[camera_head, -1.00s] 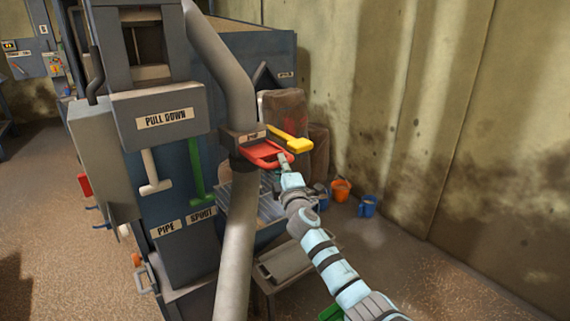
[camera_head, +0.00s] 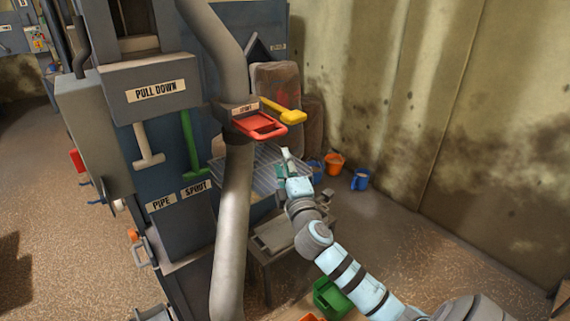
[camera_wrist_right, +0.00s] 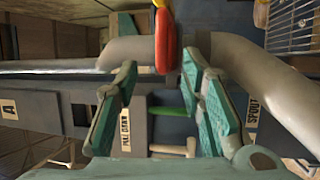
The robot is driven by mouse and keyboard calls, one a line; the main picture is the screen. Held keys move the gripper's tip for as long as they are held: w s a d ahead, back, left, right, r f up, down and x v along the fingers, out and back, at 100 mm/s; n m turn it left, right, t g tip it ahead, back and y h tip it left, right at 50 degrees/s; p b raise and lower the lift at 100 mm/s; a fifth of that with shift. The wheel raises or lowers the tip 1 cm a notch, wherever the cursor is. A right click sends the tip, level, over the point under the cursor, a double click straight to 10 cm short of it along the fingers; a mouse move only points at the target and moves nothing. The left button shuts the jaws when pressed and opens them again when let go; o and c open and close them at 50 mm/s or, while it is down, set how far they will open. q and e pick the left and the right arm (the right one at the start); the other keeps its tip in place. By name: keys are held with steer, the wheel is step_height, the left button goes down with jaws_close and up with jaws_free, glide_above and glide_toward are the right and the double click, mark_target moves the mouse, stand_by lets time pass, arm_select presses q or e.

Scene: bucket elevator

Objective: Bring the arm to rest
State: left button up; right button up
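My right arm comes in from the lower right of the head view. Its right gripper (camera_head: 286,160) is just below and to the right of the red handle (camera_head: 260,125) on the pipe, apart from it. In the right wrist view the gripper's two teal-padded fingers (camera_wrist_right: 168,105) are spread with nothing between them. The red handle (camera_wrist_right: 168,45) shows beyond the fingertips there. A yellow handle (camera_head: 287,115) sticks out beside the red one. My left gripper is not in view.
The grey pipe (camera_head: 232,230) runs down in front of the blue machine with its PULL DOWN box (camera_head: 157,95). A wire grate (camera_head: 235,172) and a small grey table (camera_head: 270,240) stand close to my gripper. Buckets (camera_head: 334,163) stand by the wall.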

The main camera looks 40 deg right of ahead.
stand_by(0.3)
